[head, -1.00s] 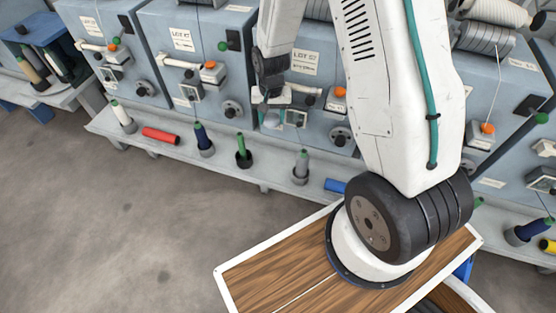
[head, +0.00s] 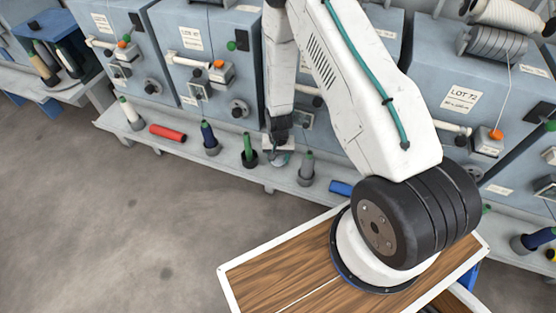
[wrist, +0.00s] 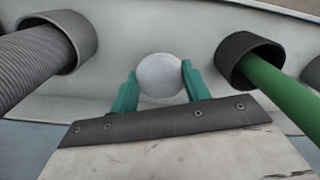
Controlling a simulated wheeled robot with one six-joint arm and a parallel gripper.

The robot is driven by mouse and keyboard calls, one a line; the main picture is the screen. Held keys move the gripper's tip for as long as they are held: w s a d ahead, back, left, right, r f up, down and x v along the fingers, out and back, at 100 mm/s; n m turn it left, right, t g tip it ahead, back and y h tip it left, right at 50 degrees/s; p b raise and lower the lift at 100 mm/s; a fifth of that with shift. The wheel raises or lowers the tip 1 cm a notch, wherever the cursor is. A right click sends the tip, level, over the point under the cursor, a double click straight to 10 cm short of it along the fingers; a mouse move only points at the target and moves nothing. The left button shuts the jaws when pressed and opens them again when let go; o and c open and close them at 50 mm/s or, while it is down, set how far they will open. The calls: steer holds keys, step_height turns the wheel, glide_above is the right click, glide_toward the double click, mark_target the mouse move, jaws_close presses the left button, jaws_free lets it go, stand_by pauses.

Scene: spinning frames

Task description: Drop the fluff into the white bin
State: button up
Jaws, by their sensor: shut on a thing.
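My gripper (wrist: 157,88) shows two green fingers in the wrist view. They are shut on a pale grey-white round piece of fluff (wrist: 160,74), which sits between the fingertips. In the head view my gripper (head: 280,158) is low over the shelf, between a green bobbin and a grey bobbin. The fluff is too small to make out clearly there. I cannot make out a white bin in either view.
The green bobbin (head: 249,148) and grey bobbin (head: 307,168) stand in cups close on either side of my gripper. A red tube (head: 168,133) and a blue tube (head: 341,188) lie on the shelf (head: 228,158). Grey machines stand behind. The floor (head: 130,220) is clear.

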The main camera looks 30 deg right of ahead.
steer(key=shift+f, duration=0.95)
steer(key=shift+f, duration=0.15)
steer(key=o, duration=0.9)
steer(key=shift+o, duration=0.2)
